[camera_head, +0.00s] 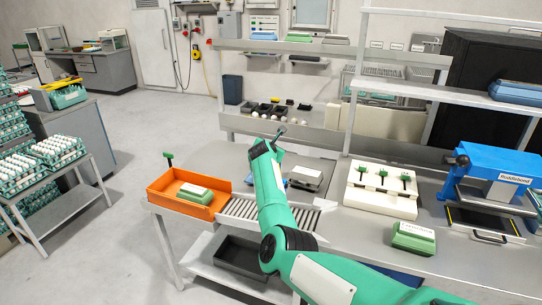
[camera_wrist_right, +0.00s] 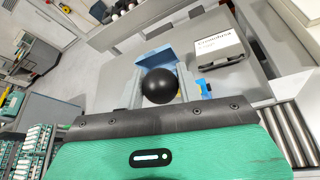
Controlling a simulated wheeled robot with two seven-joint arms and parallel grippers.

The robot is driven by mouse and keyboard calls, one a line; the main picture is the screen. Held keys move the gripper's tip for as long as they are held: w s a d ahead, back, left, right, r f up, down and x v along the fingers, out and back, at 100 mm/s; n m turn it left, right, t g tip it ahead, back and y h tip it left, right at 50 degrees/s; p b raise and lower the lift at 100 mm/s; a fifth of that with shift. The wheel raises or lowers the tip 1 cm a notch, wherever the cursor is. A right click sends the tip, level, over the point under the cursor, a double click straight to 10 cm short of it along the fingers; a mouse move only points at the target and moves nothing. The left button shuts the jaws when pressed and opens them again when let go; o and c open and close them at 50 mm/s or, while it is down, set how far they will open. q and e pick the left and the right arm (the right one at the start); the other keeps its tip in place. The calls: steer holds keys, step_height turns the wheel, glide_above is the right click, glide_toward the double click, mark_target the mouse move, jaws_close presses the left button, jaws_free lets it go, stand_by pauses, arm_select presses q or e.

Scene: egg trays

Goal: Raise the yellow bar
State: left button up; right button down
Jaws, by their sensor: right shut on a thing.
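The green right arm reaches over the middle of the bench in the head view, and its gripper end (camera_head: 278,136) points away from me. In the right wrist view a round black knob (camera_wrist_right: 160,87) sits directly in front of the gripper's dark edge, and the gripper is shut on it. A small blue part with a yellow patch (camera_wrist_right: 205,90) lies right of the knob. No whole yellow bar can be made out. My left gripper is not in view.
An orange bin (camera_head: 183,193) holding a green egg carton stands left of a roller conveyor (camera_head: 250,211). A grey box (camera_head: 305,178) is close beside the arm. A white panel with green handles (camera_head: 381,188) and a blue machine (camera_head: 495,172) stand to the right.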

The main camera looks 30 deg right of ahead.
steer(key=shift+w+d+r, duration=0.2)
steer(key=shift+d, duration=0.05)
stand_by(0.3)
steer(key=c, duration=1)
jaws_free()
steer(key=shift+w+f, duration=0.1)
steer(key=shift+f, duration=0.05)
steer(key=shift+s+a+r+p, duration=0.2)
steer(key=shift+a+r+p, duration=0.1)
steer(key=shift+p, duration=0.35)
steer(key=shift+p+v, duration=5.45)
steer(key=shift+v, duration=1)
steer(key=shift+s+f, duration=0.15)
